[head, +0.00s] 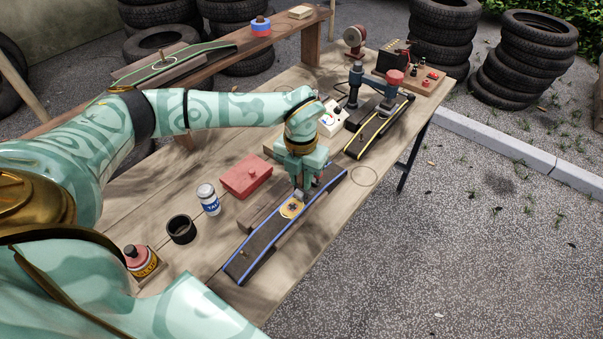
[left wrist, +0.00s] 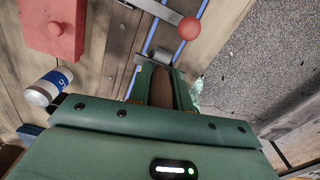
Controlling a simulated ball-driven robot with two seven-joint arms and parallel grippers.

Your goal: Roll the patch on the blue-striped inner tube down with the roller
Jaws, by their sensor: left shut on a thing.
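The blue-striped inner tube (head: 250,253) lies on a wooden support on the table, running from lower left to upper right. An orange-yellow patch with a dark centre (head: 291,208) lies on it. My left gripper (head: 300,178) is above the tube near the patch, pointing down. It is shut on the roller (head: 299,192); in the left wrist view the roller's brown handle (left wrist: 162,88) shows between the fingers. Whether the roller touches the patch is unclear. The tube also shows in the left wrist view (left wrist: 181,47), where the patch is hidden. My right gripper is not in view.
A red box (head: 245,180), talc can (head: 208,198), black cup (head: 181,229) and red-topped can (head: 137,257) stand left of the tube. A red-knobbed metal bar (left wrist: 190,28) crosses the tube. A yellow-striped tube (head: 378,125) lies behind. The table's right front is clear.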

